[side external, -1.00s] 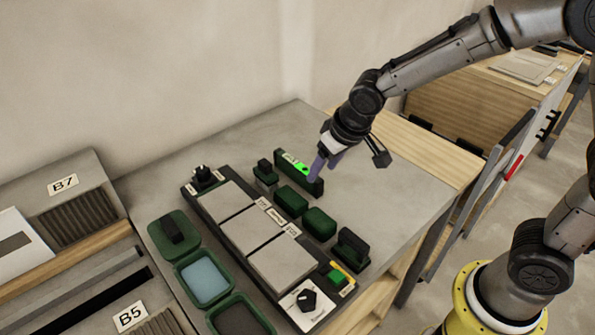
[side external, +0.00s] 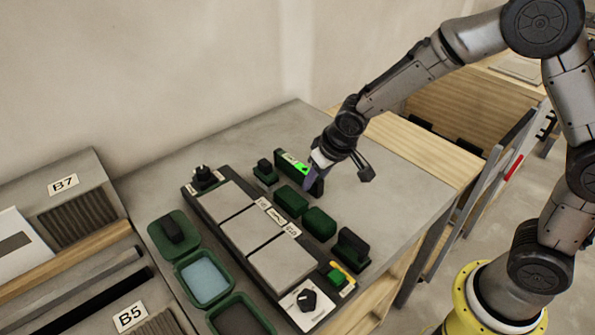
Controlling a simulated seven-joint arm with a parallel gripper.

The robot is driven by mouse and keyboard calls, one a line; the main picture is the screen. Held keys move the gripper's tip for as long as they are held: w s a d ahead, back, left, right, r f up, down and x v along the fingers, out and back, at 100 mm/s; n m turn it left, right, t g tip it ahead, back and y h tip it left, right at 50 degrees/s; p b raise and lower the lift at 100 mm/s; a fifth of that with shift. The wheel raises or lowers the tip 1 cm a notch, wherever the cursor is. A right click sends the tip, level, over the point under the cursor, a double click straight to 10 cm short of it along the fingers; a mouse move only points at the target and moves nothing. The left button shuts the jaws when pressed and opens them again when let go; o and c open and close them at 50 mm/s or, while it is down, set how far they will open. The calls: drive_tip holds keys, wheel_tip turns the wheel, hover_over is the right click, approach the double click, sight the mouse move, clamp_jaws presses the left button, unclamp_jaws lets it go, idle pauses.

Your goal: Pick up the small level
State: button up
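The fingers cover part of that end. I cannot tell whether they touch the bar or whether they are open or shut.
Green blocks (side external: 319,224) and a dark-handled tool (side external: 350,248) lie in a row in front of the bar. A black frame with pale tiles (side external: 254,229) is to their left. Green trays (side external: 206,279) stand further left. The worktop right of the row is clear.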

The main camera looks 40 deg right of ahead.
clamp_jaws()
drive_tip(key=shift+r, duration=0.15)
